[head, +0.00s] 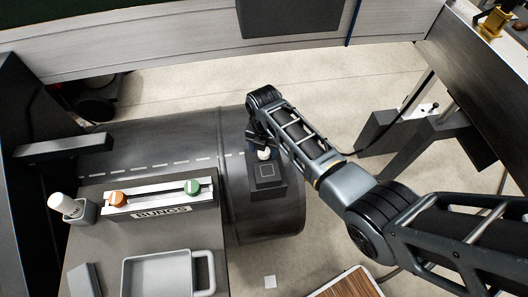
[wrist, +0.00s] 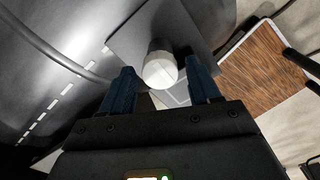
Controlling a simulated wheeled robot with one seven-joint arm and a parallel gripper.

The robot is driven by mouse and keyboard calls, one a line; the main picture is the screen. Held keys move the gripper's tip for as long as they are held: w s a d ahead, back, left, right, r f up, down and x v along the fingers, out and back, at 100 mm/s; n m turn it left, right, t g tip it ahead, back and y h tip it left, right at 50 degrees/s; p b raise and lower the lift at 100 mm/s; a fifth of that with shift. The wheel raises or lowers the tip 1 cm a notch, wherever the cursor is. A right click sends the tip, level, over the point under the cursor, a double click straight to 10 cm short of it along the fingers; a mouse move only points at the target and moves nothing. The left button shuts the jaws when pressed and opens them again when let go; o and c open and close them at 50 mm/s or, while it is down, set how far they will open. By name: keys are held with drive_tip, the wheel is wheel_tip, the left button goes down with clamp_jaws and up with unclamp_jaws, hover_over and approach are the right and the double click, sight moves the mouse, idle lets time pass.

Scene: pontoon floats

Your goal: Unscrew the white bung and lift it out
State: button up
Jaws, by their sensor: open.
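The white bung (head: 264,154) sits upright on a dark square block (head: 268,180) on top of the large dark grey cylindrical float (head: 150,140). In the wrist view the bung (wrist: 160,68) is a pale round cap just beyond the fingertips, between their lines. My gripper (wrist: 163,80) has its two blue fingers apart, with a gap on either side of the bung, and nothing is held. In the head view my gripper (head: 257,142) is beside the bung, partly hidden by my arm. Any thread under the bung is hidden.
A rack marked BUNGS (head: 160,212) holds an orange bung (head: 118,199) and a green bung (head: 192,187). A grey tray (head: 160,275) with a handle is in front of it. A white bottle (head: 64,206) stands at left. A wooden board (head: 345,284) lies at lower right.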

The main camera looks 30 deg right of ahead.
drive_tip(key=m, duration=0.8)
drive_tip(key=shift+m, duration=0.3)
drive_tip(key=m, duration=0.3)
drive_tip(key=shift+m, duration=0.4)
drive_tip(key=m, duration=0.3)
drive_tip(key=shift+m, duration=0.4)
drive_tip(key=m, duration=1.4)
